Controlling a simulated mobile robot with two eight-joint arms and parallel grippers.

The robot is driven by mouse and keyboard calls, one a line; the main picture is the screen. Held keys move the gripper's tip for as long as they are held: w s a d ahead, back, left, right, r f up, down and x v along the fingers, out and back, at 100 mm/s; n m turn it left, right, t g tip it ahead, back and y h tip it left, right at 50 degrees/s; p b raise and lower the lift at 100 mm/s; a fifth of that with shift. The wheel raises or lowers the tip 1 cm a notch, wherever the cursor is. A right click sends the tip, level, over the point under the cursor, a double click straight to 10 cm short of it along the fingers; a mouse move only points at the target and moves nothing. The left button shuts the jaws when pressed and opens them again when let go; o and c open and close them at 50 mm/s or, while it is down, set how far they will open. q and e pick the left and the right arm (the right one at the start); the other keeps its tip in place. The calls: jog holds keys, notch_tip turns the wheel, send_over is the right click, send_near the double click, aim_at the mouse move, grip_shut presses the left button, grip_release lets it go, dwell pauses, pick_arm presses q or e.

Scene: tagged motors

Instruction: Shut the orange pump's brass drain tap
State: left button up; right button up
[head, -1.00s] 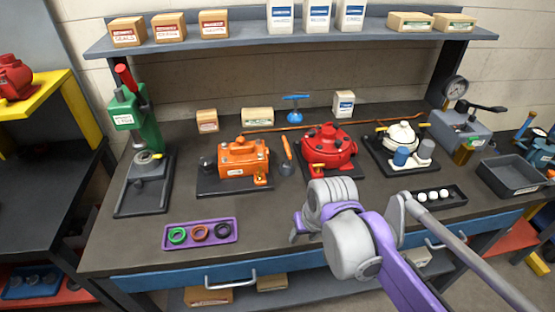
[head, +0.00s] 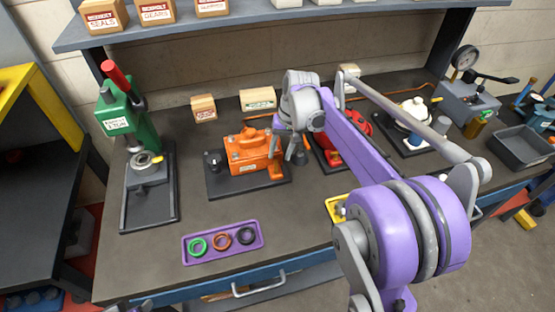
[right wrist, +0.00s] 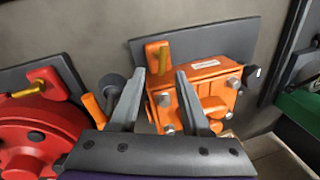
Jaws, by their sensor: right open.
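The orange pump (head: 247,152) stands on a dark base plate (head: 225,185) at the middle of the bench. In the right wrist view the pump (right wrist: 205,88) shows from above, turned round. Its brass drain tap (right wrist: 164,57) sits at an orange fitting at the pump's corner. My right gripper (head: 288,157) is at the pump's right end in the head view, with the tap mostly hidden there. In the right wrist view its fingers (right wrist: 158,72) are apart and empty, pointing toward the tap, which shows between and just past the tips. My left gripper is not in view.
A red pump (head: 333,157) stands close on the right, partly behind my arm; it has a brass tap too (right wrist: 52,88). A green press (head: 128,118) stands left. A purple tray (head: 215,257) of rings lies in front. Bare bench lies between tray and pump.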

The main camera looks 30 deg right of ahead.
aim_at(276, 162)
jog(key=shift+w+a+f, duration=0.15)
jog(key=shift+a+f, duration=0.05)
jog(key=shift+f, duration=0.75)
jog(key=shift+w+a+f, duration=0.1)
jog(key=shift+a+f, duration=0.1)
jog(key=shift+f, duration=0.75)
grip_shut()
